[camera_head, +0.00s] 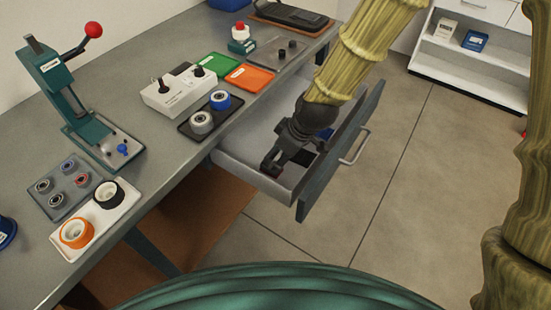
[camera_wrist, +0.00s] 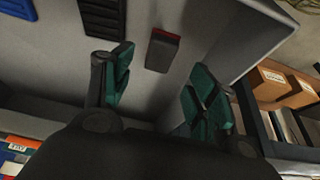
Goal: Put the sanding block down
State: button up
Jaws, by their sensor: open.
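A small dark block with a red edge, which looks like the sanding block (camera_wrist: 163,50), lies on the drawer floor in the wrist view. My gripper (camera_wrist: 160,72) is open, with one green-padded finger on either side below the block in the picture. The block appears free of both pads. In the head view my gripper (camera_head: 270,167) reaches down into the open drawer (camera_head: 232,159), near its front corner. The block is largely hidden there by my gripper and arm.
The drawer walls stand close around my gripper. The workbench (camera_head: 160,200) above holds a green press (camera_head: 85,125), a tray with two rolls, and a white control box (camera_head: 178,92).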

jog(key=v, duration=0.6)
jog(key=shift+d, duration=0.1)
dwell(1.3)
